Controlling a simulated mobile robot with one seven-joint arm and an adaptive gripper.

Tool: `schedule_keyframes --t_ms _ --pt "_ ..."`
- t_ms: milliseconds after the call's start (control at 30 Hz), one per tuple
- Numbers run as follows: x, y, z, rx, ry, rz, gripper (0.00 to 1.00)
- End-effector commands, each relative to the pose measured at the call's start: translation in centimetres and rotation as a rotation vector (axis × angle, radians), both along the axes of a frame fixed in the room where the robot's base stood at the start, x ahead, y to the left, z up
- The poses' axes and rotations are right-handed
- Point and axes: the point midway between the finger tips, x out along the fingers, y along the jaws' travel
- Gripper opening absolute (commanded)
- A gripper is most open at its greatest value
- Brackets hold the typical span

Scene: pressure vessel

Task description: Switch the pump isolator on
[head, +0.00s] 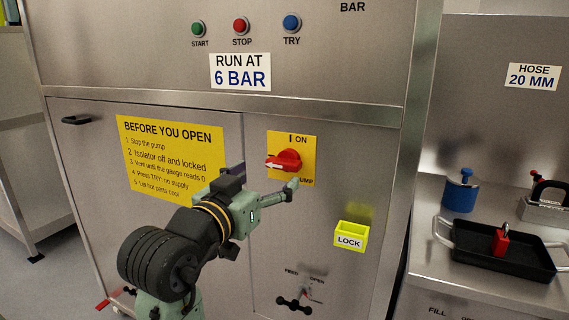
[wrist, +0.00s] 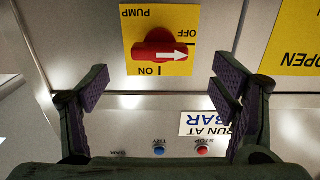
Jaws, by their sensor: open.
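The pump isolator is a red rotary handle (head: 287,160) on a yellow plate (head: 307,143) on the cabinet's right-hand door. "I ON" is printed at the plate's top. The handle lies sideways, its white arrow pointing left in the head view. In the wrist view, which is upside down, the red handle (wrist: 150,52) has its arrow towards "OFF". My gripper (head: 264,178) is open just below and in front of the handle. In the wrist view my gripper (wrist: 162,82) has its fingers wide apart, with the handle ahead between them and apart from both.
A yellow LOCK box (head: 350,237) sticks out from the door at lower right. A small lever (head: 294,303) is below. Green, red and blue buttons (head: 291,23) are above. A side bench holds a black tray (head: 495,258) with a red padlock (head: 501,242) and a blue pot (head: 460,190).

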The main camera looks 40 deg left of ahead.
Motion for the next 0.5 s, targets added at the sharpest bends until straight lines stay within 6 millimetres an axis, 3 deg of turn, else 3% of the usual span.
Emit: schedule_keyframes --t_ms 300,500 --pt "5.7 1.4 0.2 -0.001 0.001 -0.001 0.80" --pt "7.4 1.8 0.1 0.000 -0.001 0.000 0.80"
